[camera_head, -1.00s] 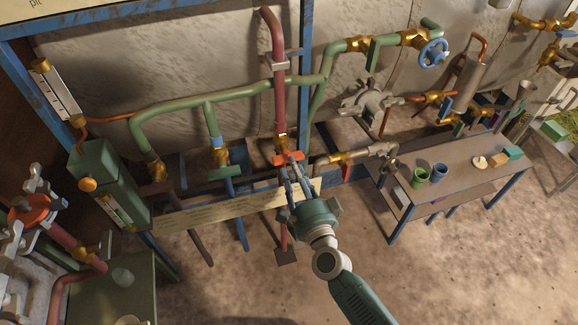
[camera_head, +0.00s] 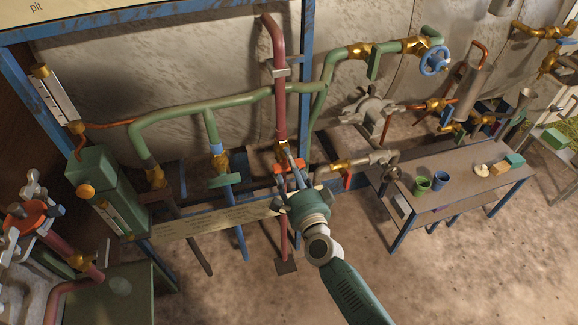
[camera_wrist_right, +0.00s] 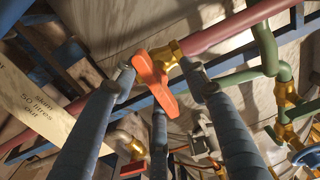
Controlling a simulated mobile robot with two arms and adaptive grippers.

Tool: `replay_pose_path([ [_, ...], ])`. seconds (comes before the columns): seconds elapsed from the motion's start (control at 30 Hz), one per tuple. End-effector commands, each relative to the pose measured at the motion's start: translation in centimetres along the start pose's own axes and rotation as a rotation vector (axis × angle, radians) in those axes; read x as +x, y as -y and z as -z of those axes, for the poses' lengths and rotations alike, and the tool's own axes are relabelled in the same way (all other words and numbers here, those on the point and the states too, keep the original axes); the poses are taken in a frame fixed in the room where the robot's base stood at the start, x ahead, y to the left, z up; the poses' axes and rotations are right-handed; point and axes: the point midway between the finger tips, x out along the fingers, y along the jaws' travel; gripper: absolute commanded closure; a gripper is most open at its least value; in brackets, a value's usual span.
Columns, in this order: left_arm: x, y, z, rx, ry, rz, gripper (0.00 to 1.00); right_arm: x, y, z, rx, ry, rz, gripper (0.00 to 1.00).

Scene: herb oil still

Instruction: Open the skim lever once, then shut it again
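An orange-red lever (camera_head: 300,164) sits on the brass valve of the upright red pipe. In the head view my right gripper (camera_head: 290,165) covers much of it. In the right wrist view the same lever (camera_wrist_right: 157,84) lies crosswise to the red pipe, close ahead of my right gripper (camera_wrist_right: 158,82). Its blue-grey fingers stand apart, with the lever between them. I cannot tell whether a finger touches it. A cream label (camera_wrist_right: 38,103) reads something like "skim, 50 litres out". My left gripper is not in view.
Another red lever (camera_head: 347,180) hangs from a brass valve to the right. Green pipes (camera_head: 235,100) with a green-handled valve (camera_head: 226,180) run on the left. A table (camera_head: 455,180) with green and blue cups stands at the right. The floor in front is clear.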

Motion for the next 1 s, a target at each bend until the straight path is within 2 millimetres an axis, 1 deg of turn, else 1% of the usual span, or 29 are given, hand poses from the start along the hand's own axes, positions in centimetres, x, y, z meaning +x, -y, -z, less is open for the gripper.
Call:
replay_pose_path([
  [0.37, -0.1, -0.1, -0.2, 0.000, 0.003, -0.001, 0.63, -0.5, -0.3, 0.0, -0.001, 0.000, -0.005, 0.56],
  [1.0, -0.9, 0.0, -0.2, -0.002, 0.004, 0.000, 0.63, -3.5, -0.3, 0.0, -0.002, 0.001, -0.006, 0.56],
])
